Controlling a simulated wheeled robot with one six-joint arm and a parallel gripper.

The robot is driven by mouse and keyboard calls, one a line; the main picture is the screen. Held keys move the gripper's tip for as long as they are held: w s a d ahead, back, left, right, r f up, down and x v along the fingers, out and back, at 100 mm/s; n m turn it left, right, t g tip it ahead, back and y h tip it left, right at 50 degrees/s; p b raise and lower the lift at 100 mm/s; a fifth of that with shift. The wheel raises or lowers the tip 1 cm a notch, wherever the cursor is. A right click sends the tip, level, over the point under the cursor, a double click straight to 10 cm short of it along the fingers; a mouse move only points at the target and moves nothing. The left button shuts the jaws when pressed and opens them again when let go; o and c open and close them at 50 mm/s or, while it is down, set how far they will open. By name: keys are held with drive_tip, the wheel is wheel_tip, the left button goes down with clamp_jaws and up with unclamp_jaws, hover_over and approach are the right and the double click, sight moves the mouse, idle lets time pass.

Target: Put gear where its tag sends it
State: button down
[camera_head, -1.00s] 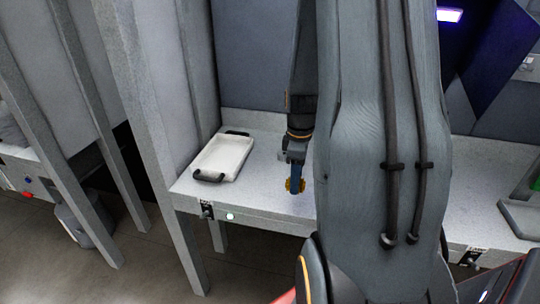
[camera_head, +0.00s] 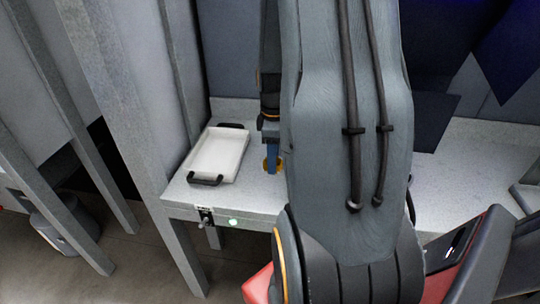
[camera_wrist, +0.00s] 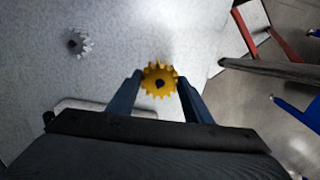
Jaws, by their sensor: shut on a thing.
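My gripper (camera_head: 271,158) is over the table, just right of the white tray. Its blue fingers show in the wrist view (camera_wrist: 160,84), shut on a yellow toothed gear (camera_wrist: 159,79) with a dark centre hole. In the head view only a bit of the gear (camera_head: 265,165) shows at the fingertips. The white tray (camera_head: 219,153) with black handles looks empty. Part of a pale rim (camera_wrist: 95,104), perhaps the tray's, shows behind the fingers in the wrist view. No readable tag shows on the gear.
A grey gear (camera_wrist: 80,42) lies on the table in the wrist view. A grey post (camera_head: 125,120) stands left. My arm hides the table's middle.

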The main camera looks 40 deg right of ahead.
drive_tip(key=shift+f+b, duration=2.3)
drive_tip(key=shift+f, duration=1.15)
drive_tip(key=shift+f, duration=0.35)
drive_tip(key=c, duration=0.7)
unclamp_jaws()
drive_tip(key=shift+o, duration=0.2)
wheel_tip(320, 180, up, 7)
drive_tip(key=p, duration=0.6)
